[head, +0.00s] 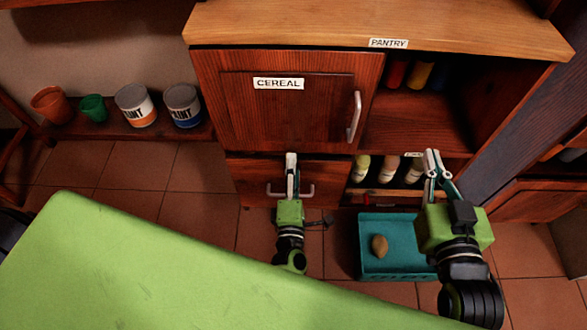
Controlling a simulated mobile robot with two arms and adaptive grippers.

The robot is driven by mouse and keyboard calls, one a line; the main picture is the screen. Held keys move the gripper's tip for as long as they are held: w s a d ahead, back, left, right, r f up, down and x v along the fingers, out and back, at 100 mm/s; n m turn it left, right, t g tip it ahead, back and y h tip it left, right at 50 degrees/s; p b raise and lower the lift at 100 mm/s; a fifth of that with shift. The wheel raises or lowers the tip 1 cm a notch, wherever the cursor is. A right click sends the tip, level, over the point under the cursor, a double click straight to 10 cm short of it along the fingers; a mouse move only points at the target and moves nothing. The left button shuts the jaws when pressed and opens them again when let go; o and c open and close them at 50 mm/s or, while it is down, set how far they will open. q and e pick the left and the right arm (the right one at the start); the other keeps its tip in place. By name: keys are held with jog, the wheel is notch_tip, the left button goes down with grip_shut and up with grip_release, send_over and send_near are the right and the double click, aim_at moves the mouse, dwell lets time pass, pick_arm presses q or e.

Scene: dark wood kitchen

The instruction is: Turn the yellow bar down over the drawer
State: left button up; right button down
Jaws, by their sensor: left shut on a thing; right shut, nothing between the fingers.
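The drawer (253,173) is under the cereal cupboard, its front dark red wood with a metal bar handle (308,190). My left gripper (291,160) is in front of the drawer, its fingers crossing the middle of the handle. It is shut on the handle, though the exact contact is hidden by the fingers. My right gripper (432,156) is shut and empty in front of the open shelf to the right of the drawer. I cannot make out a yellow bar over the drawer.
The cereal door (285,115) is shut above the drawer. Several bottles (388,169) stand on the low shelf. A teal tray (368,268) holding a brown potato-like thing (379,245) is on the floor. Paint cans (136,105) and pots stand left. A green surface (150,270) fills the lower left.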

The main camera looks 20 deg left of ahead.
dwell(0.3)
pick_arm(q)
jog(key=o, duration=1.1)
jog(key=v, duration=1.2)
